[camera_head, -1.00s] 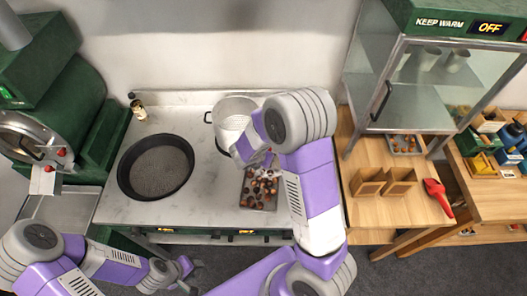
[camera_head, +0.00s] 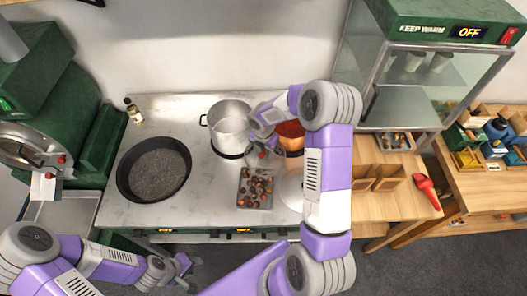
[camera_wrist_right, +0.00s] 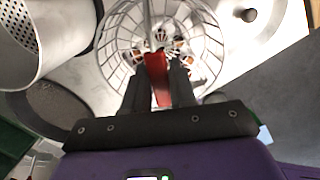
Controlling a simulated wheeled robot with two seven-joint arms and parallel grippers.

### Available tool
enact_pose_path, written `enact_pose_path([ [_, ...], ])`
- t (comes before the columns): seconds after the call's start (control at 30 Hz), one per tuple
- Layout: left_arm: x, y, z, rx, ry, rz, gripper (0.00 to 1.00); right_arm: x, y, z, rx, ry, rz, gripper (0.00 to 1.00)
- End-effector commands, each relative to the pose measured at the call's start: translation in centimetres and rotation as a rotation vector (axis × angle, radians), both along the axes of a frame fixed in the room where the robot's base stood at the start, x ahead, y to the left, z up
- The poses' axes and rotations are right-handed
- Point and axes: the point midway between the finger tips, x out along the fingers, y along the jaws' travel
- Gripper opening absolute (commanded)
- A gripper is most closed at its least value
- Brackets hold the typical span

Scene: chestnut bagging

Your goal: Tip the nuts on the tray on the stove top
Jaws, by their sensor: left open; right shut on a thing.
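A small rectangular tray (camera_head: 243,204) of brown nuts (camera_head: 256,187) lies on the stove top (camera_head: 205,195), right of its middle. My right gripper (camera_head: 266,152) is above the tray's far side. In the right wrist view it is shut on a red handle (camera_wrist_right: 159,80) joined to a round wire basket (camera_wrist_right: 118,48). Nuts show in or through the wires; I cannot tell which. My left gripper (camera_head: 184,268) is open and empty, low in front of the stove.
A wide dark pan (camera_head: 127,187) stands on the left of the stove and a steel pot (camera_head: 229,122) behind the tray. An orange-red pot (camera_head: 291,131) and a pale lid (camera_head: 290,188) are at the right. A glass warming cabinet (camera_head: 440,85) stands further right.

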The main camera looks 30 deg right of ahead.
Motion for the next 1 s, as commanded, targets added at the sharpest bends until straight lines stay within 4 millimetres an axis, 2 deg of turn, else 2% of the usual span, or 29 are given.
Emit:
enact_pose_path([
  [0.27,0.0,0.0,0.1,0.000,0.000,0.000,0.43,0.3,-0.5,0.2,0.078,0.044,0.000,0.00],
  [0.6,0.0,0.0,0.3,0.000,0.000,0.000,0.43,0.3,-0.5,3.0,0.083,0.046,0.003,0.00],
  [1.0,0.0,0.0,0.3,0.000,0.000,0.000,0.43,0.3,-0.4,3.1,0.082,0.048,0.003,0.00],
])
